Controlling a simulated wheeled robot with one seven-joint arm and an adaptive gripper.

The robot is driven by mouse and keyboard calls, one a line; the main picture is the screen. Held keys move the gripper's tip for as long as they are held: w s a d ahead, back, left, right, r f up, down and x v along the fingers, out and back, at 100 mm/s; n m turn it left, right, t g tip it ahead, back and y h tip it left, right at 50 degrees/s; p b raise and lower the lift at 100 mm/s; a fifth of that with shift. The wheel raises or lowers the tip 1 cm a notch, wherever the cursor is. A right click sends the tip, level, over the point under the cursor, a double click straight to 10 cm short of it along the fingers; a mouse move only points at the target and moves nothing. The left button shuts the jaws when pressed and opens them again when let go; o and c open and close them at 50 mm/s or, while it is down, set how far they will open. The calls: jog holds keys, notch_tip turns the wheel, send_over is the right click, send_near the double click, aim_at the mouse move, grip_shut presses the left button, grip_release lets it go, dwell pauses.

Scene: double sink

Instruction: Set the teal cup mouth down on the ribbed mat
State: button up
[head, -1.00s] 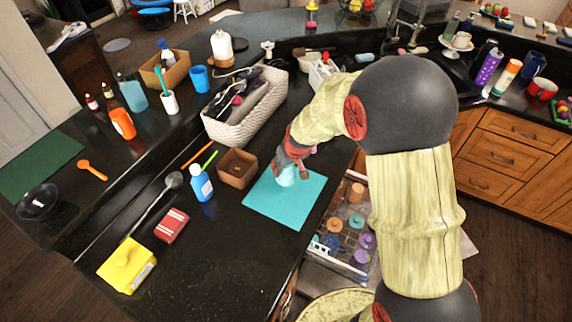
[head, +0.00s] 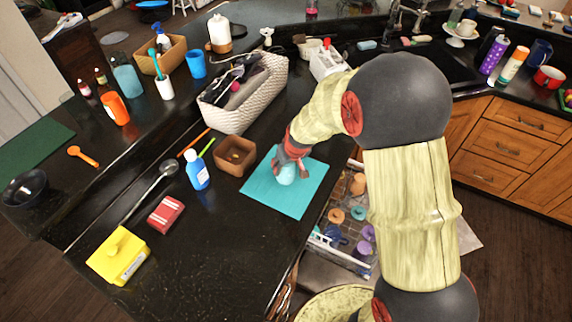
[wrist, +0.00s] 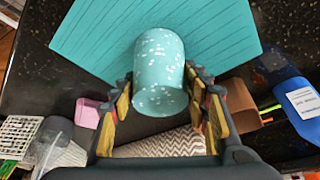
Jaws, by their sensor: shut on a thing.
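The teal cup (wrist: 160,65) has white speckles. In the wrist view its closed, rounded base faces my camera and its far end points toward the mat; the mouth is hidden. My gripper (wrist: 160,92) is shut on it, one finger on each side near the base. In the head view the cup (head: 286,176) is below my gripper (head: 288,166), over the middle of the teal ribbed mat (head: 288,205). The mat's ribs show in the wrist view (wrist: 95,40). I cannot tell whether the cup's rim touches the mat.
A brown box (head: 235,157) stands left of the mat, with a blue bottle (head: 198,172) beyond it. A white woven basket (head: 243,110) stands behind. An open dish rack (head: 345,225) with several items lies right of the counter edge. Dark counter in front of the mat is clear.

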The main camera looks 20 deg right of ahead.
dwell(0.4)
jog(key=o, duration=1.2)
jog(key=v, duration=1.2)
jog(key=shift+s, duration=0.1)
jog(key=shift+m+t+h, duration=0.3)
jog(key=shift+m+t, duration=0.3)
jog(key=shift+m, duration=0.1)
jog(key=shift+s+a+r+b, duration=0.1)
jog(key=shift+s+r+b, duration=0.65)
jog(key=shift+s+r, duration=2.35)
jog(key=shift+s+a+r+b, duration=0.1)
jog(key=shift+s+r+b, duration=0.65)
jog(key=shift+s, duration=4.75)
jog(key=shift+s+a+r+b, duration=0.1)
jog(key=shift+s+r+b, duration=1.2)
jog(key=shift+s, duration=3)
